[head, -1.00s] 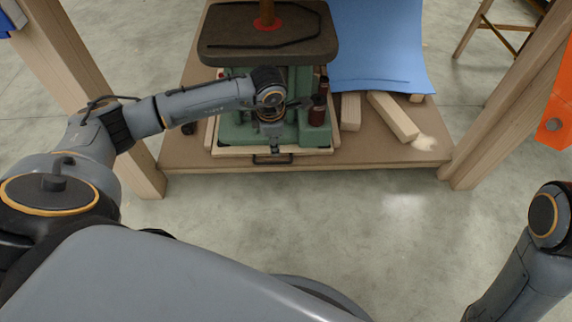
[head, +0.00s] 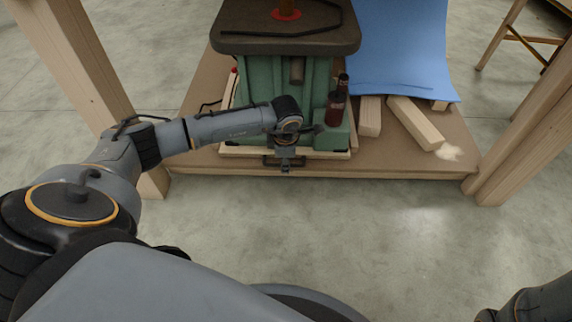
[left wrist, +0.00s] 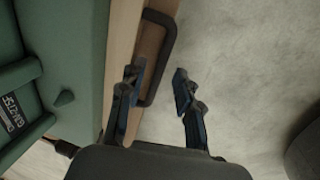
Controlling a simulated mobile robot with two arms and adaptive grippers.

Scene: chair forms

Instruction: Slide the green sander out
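The green sander (head: 310,88) stands upright on a light wooden base board (head: 338,154) on the brown low shelf. A black handle (head: 267,160) is fixed to the board's front edge; it also shows in the left wrist view (left wrist: 168,45). My left gripper (head: 286,168) is at this handle. In the left wrist view my left gripper (left wrist: 157,82) is open, with the handle's bar between its fingers in the picture. I cannot tell whether they touch it. My right gripper is outside the frames; only part of that arm shows at the lower right.
Wooden posts (head: 75,65) (head: 530,140) stand at the shelf's left and right. Wood blocks (head: 416,124) and a blue sheet (head: 402,50) lie right of the sander. The concrete floor (head: 350,225) before the shelf is clear.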

